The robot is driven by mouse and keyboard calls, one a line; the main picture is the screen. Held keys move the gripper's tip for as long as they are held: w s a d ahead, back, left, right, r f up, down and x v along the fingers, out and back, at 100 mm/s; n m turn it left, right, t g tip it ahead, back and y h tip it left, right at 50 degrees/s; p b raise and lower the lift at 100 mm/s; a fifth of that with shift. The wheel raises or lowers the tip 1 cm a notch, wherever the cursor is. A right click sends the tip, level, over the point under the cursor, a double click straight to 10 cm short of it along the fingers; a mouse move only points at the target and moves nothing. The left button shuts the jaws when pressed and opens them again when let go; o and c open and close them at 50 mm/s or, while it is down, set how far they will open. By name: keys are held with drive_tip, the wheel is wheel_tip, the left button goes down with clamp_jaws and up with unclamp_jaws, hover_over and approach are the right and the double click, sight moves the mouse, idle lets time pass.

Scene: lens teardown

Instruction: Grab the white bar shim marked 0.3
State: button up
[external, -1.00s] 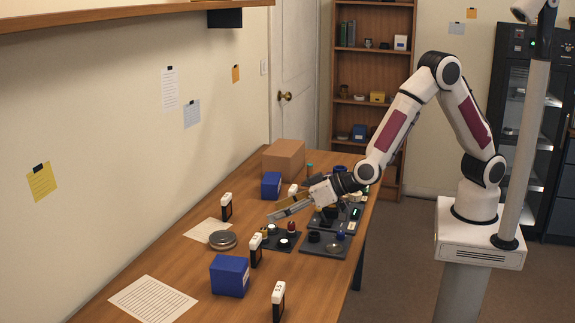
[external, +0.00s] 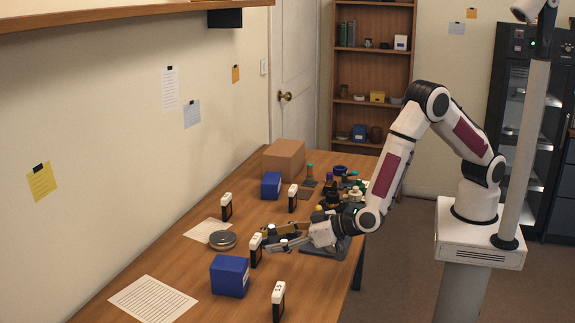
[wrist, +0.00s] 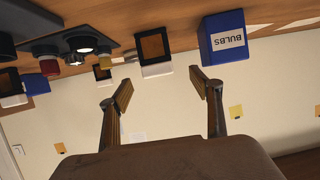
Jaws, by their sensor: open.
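Several small upright black holders with white tops stand on the table; the tops look like white bars, and no 0.3 mark is readable. One holder (external: 255,252) stands just beyond my fingertips. Others stand at the front (external: 278,303), at the back left (external: 226,208) and at the back middle (external: 292,200). My gripper (external: 267,239) is open and empty, reaching left low over the table. In the wrist view, which is upside down, a holder (wrist: 152,46) with a white end (wrist: 157,70) lies ahead between my open fingers (wrist: 157,88).
A round tin (external: 222,240) lies to the left. A cardboard box (external: 284,159) and another blue box (external: 271,186) stand behind. Dark trays with small parts lie under and behind my arm.

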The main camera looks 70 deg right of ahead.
sight(259, 238)
drive_tip(key=shift+x, duration=1.25)
drive_tip(key=shift+w+d+f, duration=0.1)
drive_tip(key=shift+w+d, duration=0.05)
drive_tip(key=shift+w, duration=0.75)
drive_tip(key=shift+w+d, duration=0.15)
drive_tip(key=shift+w, duration=0.75)
drive_tip(key=shift+x, duration=0.95)
drive_tip(key=c, duration=1.2)
